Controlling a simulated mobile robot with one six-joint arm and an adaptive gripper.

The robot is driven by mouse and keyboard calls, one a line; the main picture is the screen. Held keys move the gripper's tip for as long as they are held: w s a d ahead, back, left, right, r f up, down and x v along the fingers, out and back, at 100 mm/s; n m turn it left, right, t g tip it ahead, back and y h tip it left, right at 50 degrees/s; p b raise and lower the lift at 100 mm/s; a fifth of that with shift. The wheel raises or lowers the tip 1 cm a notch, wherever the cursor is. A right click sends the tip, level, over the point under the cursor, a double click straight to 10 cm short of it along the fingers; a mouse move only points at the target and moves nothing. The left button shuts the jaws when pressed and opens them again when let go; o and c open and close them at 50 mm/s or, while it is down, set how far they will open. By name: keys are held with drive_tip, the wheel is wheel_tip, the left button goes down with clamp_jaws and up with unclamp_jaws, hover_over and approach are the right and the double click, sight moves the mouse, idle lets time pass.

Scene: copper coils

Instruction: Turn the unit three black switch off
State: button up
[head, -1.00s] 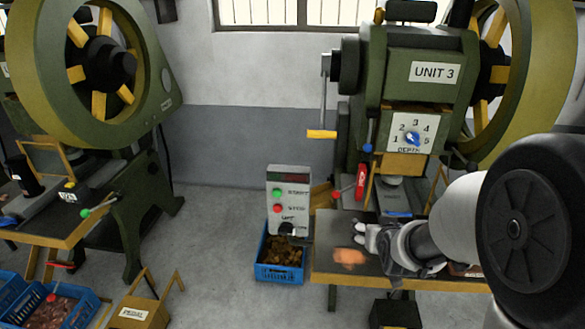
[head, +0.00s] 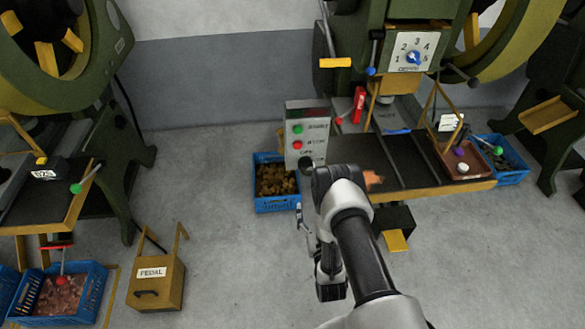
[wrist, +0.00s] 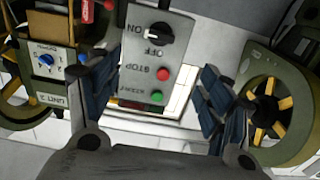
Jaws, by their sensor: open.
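The unit three control box (head: 306,130) is grey, with a green and a red button. In the wrist view the box (wrist: 150,70) hangs upside down at top centre. Its black switch (wrist: 158,34) has a white mark on the left, towards the ON label; the OFF label is below it. My gripper (wrist: 147,85) is open and empty, its dark fingers on either side of the box and apart from it. In the head view my arm largely hides the gripper.
A blue crate of brown pieces (head: 272,185) sits just left of the box. The press table (head: 410,175) is to the right, with an orange item (head: 373,178) on it. A pedal box (head: 157,284) stands on the floor at left. Floor between is clear.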

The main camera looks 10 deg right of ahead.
sight(307, 168)
drive_tip(key=w+b, duration=0.4)
drive_tip(key=w, duration=1.3)
drive_tip(key=c, duration=1)
